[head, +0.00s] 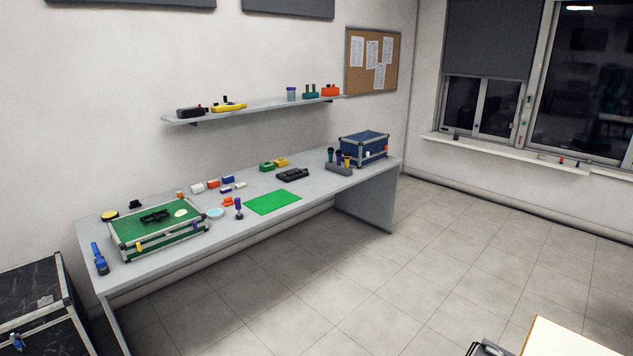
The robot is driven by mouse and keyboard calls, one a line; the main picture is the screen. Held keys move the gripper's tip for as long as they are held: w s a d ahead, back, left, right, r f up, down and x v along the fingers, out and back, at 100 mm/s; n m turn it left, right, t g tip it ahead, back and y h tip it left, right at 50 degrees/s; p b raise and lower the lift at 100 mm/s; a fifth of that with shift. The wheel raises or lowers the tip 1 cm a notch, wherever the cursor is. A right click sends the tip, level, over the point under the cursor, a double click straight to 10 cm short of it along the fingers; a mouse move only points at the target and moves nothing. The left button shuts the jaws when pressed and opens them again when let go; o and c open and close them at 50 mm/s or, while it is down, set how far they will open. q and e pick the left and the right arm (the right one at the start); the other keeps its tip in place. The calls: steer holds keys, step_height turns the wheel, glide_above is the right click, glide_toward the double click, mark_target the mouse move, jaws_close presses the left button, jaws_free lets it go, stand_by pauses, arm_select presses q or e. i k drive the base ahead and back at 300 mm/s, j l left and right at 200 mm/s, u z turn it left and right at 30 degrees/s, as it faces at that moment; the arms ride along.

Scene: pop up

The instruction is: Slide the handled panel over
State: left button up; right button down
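A green-topped case (160,247) with a silver frame lies at the left end of the grey table. A black handle-like part (155,216) sits on its green top, beside a pale round disc (181,213). I cannot tell at this size whether this top is a sliding panel or which way it could move. Neither of my grippers shows in the head view.
The long grey table (322,196) stands along the wall, with a green mat (273,202), small coloured blocks and a blue case (364,147). A black case (40,305) stands at lower left. A shelf (255,109) hangs above. The tiled floor (330,275) in front is open.

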mark_target(293, 175)
steer(key=i+l, duration=0.1)
steer(key=i, duration=2.5)
steer(key=i+l+u, duration=0.1)
steer(key=i+u, duration=0.3)
steer(key=i, duration=0.15)
steer(key=i+l+u, duration=0.25)
steer(key=i+u, duration=0.15)
steer(key=i+l+u, duration=0.45)
steer(key=i, duration=0.15)
steer(key=i+l+u, duration=0.4)
steer(key=l, duration=0.15)
